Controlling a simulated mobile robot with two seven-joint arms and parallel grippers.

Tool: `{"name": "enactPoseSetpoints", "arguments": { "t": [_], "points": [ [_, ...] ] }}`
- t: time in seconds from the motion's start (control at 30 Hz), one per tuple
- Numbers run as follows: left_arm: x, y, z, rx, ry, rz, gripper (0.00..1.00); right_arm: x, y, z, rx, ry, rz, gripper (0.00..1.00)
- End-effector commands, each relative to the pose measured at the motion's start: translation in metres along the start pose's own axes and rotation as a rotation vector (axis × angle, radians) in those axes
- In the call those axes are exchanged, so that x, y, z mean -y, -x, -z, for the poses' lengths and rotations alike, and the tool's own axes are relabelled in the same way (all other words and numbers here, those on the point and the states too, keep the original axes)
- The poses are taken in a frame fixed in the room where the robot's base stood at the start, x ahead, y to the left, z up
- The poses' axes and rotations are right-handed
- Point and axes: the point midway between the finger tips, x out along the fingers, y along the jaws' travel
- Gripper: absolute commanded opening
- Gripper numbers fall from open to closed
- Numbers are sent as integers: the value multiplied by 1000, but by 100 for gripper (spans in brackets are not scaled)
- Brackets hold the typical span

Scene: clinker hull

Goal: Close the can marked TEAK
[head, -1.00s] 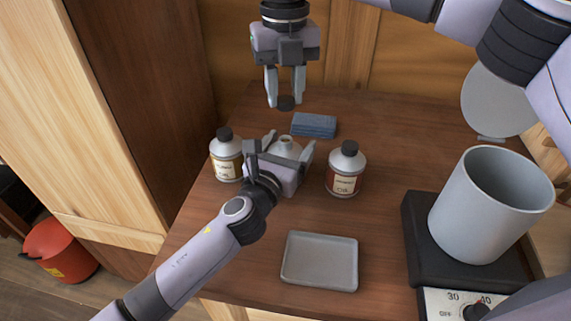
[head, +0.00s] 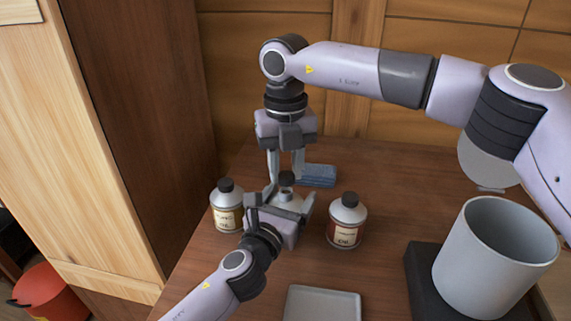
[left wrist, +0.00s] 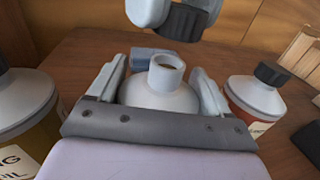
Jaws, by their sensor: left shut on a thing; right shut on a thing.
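The middle can (head: 289,199) is grey with an open neck, seen from above in the left wrist view (left wrist: 158,98). Its label is hidden, so I cannot read TEAK on it. My left gripper (head: 288,198) is shut around its body. My right gripper (head: 286,172) points down and is shut on a black cap (head: 286,179). In the left wrist view the cap (left wrist: 185,21) hangs above the open neck (left wrist: 166,69), with a gap between them.
A capped can with a cream label (head: 227,206) stands on the left, and a capped can with a red label (head: 346,222) on the right. A folded blue cloth (head: 319,175) lies behind. A grey tray (head: 322,304) is in front, and a large grey pot (head: 492,262) stands at right.

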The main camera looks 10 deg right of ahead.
Motion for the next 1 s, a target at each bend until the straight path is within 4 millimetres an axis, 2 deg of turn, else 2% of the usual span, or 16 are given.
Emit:
{"name": "enactPoseSetpoints", "arguments": {
  "t": [0.4, 1.0],
  "points": [
    [0, 0, 1, -1, 0, 0, 24, 0, -18, 0, 0, -1, -1, 5],
    [0, 0, 1, -2, 0, 0, 24, 0, -19, 0, 0, 0, 0, 5]
  ]
}}
